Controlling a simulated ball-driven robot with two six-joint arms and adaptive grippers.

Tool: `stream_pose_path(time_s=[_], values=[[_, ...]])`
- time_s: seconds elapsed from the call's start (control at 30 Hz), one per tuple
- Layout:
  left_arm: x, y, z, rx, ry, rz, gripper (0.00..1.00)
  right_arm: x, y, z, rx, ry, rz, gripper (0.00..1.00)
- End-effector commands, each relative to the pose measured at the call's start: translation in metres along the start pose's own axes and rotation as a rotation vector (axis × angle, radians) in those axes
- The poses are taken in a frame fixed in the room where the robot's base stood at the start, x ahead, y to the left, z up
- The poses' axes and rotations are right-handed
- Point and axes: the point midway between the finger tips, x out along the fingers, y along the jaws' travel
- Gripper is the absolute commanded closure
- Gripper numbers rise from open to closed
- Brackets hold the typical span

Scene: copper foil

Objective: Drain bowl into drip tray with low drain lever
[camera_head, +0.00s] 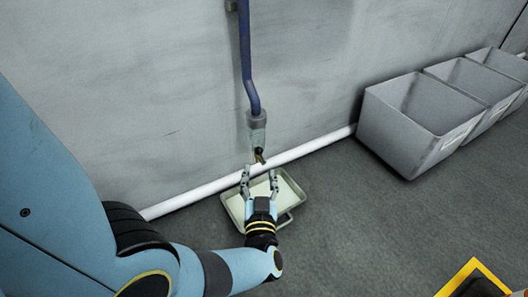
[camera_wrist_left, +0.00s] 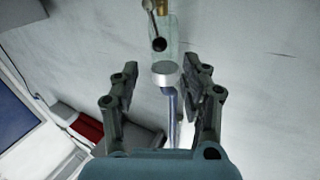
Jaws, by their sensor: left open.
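A clear bowl (camera_head: 257,135) hangs under a grey collar at the lower end of a blue pipe on the wall. Below it a small dark-knobbed drain lever with brass fittings (camera_head: 259,156) shows; the knob also shows in the left wrist view (camera_wrist_left: 158,44), against the clear bowl (camera_wrist_left: 164,31). A shallow pale drip tray (camera_head: 290,194) lies on the floor below. My left gripper (camera_head: 259,178) is open and empty, its fingers pointing at the wall just below the lever and over the tray, hiding part of it. I cannot tell its exact distance from the lever. My right gripper is out of view.
The blue pipe (camera_head: 246,60) runs up the wall. A white pipe (camera_head: 190,197) runs along the wall's foot behind the tray. Grey open bins (camera_head: 405,135) stand at right. A yellow-edged dark object (camera_head: 474,266) is at lower right. The floor between is clear.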

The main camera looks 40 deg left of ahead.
Motion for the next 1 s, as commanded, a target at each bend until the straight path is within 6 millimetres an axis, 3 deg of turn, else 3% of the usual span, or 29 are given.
stream_pose_path(time_s=[0.27,0.4,0.8,1.0], values=[[0.056,0.0,0.002,0.001,0.001,0.001,0.54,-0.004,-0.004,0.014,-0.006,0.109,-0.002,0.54],[0.074,0.0,0.002,0.0,0.0,0.002,0.54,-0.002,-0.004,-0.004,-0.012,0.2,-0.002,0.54],[0.084,0.0,0.0,-0.002,-0.001,0.002,0.54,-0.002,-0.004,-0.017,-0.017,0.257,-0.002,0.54],[0.084,0.0,0.0,-0.002,-0.001,0.003,0.79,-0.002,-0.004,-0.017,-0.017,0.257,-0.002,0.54]])
